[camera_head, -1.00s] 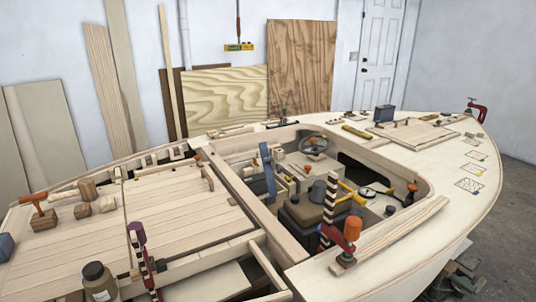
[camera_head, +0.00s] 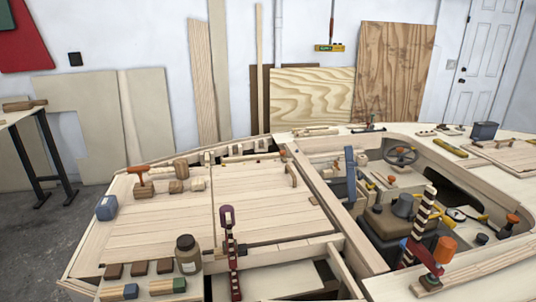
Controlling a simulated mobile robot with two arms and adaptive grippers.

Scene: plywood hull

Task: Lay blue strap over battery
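A blue strap-like piece (camera_head: 350,172) stands upright at the left side of the cockpit opening. A dark brown-black box (camera_head: 382,224), which looks like the battery, sits low in the cockpit to the right of and nearer than the blue piece. A grey rounded item (camera_head: 403,205) is at its top right, and a striped clamp stands in front of its right side. The blue piece is apart from the box's top. Neither of my grippers is in view.
The striped clamp (camera_head: 428,215) has an orange handle; another clamp with a purple top (camera_head: 228,218) stands at the near deck edge. A steering wheel (camera_head: 400,154) is at the cockpit's back.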

